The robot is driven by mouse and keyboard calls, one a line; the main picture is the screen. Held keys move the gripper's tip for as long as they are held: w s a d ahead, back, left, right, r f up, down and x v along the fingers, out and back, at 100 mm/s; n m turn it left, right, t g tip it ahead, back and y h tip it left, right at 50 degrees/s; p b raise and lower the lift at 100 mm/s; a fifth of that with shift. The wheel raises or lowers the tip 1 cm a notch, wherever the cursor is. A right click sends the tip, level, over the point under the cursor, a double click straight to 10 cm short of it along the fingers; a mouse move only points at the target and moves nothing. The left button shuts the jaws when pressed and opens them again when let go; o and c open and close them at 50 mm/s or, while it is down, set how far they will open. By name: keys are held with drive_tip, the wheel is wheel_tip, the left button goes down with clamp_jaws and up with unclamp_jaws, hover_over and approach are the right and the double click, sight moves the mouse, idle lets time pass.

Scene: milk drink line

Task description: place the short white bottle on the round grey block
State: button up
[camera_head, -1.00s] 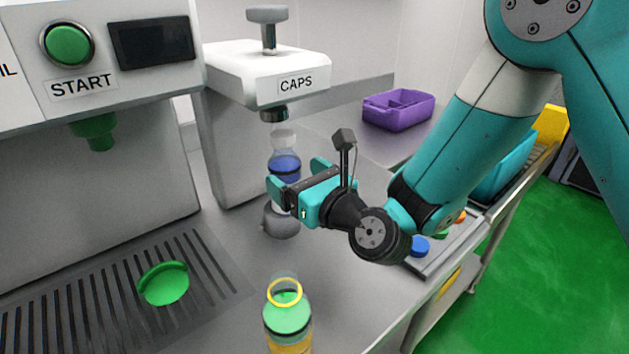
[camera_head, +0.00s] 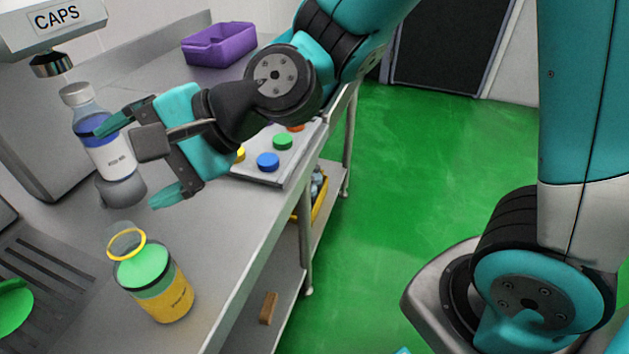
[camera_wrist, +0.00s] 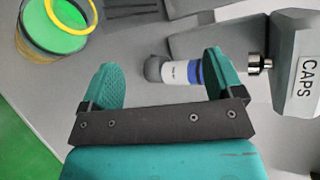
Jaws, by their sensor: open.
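The short white bottle (camera_head: 108,158) has a white label, a blue band and a pale top. It stands upright on the round grey block (camera_head: 124,192), under the CAPS machine. In the wrist view the bottle (camera_wrist: 178,73) and the block (camera_wrist: 152,68) show beyond my fingers. My gripper (camera_head: 142,160) is open and empty, to the right of the bottle. One finger covers part of the bottle in the head view; I cannot tell whether they touch. In the wrist view my gripper (camera_wrist: 160,75) has its fingers spread apart.
The CAPS machine (camera_head: 55,20) overhangs the bottle. A yellow jar with a green top and yellow ring (camera_head: 165,300) stands nearer on the counter. A tray of coloured caps (camera_head: 285,165) and a purple bin (camera_head: 218,45) lie farther back. Green floor is open at right.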

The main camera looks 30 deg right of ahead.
drive_tip(key=s+d+f+n+g+h, duration=0.1)
drive_tip(key=s+d+n+g+h, duration=0.3)
drive_tip(key=s+d+n+h, duration=0.4)
drive_tip(key=s+d+n, duration=0.4)
drive_tip(key=d+n, duration=0.2)
drive_tip(key=d, duration=0.1)
drive_tip(key=shift+d+f+n+g, duration=0.2)
drive_tip(key=shift+n+g, duration=0.1)
drive_tip(key=shift+n, duration=0.1)
drive_tip(key=shift+s, duration=0.1)
wheel_tip(320, 180, up, 8)
drive_tip(key=p, duration=0.7)
drive_tip(key=shift+f+p, duration=0.15)
drive_tip(key=shift+p, duration=0.2)
drive_tip(key=shift+a, duration=0.1)
drive_tip(key=shift+c, duration=0.4)
